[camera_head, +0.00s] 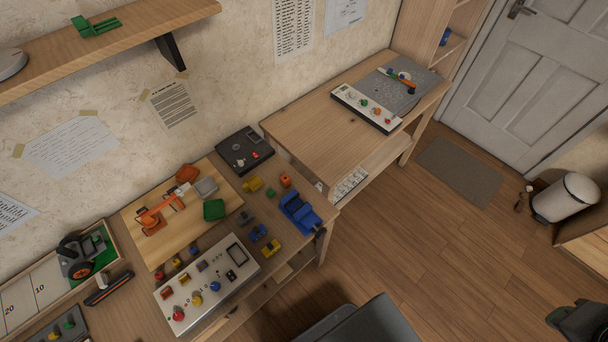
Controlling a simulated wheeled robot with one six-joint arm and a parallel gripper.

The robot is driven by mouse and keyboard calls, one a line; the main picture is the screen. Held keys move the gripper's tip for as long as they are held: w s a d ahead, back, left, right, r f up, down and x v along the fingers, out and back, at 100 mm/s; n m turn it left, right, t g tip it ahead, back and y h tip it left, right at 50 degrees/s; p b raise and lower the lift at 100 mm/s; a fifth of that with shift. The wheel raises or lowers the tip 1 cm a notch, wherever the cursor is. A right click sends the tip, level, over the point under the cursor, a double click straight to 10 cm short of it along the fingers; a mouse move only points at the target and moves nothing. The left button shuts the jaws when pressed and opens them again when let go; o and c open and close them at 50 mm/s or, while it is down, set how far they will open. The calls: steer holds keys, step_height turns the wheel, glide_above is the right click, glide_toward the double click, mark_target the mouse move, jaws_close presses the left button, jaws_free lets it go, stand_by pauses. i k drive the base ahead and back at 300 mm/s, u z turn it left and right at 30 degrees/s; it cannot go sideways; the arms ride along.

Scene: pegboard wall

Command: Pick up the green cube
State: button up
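I cannot clearly make out a green cube. The most box-like green thing is a small green block or bin (214,210) on the light wooden board, right of a small orange model arm (152,220). Whether it is solid or hollow is too small to tell. A green object with several parts (95,27) lies on the wall shelf. My gripper cannot be made out in this view.
A second table (310,122) stands further right. Wooden floor (430,245) is open in front. Dark shapes fill the bottom edge.

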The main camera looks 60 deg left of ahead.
mark_target(271, 193)
steer(key=i, duration=0.4)
steer(key=u, duration=3.3)
steer(key=i, duration=0.5)
steer(key=u, duration=0.05)
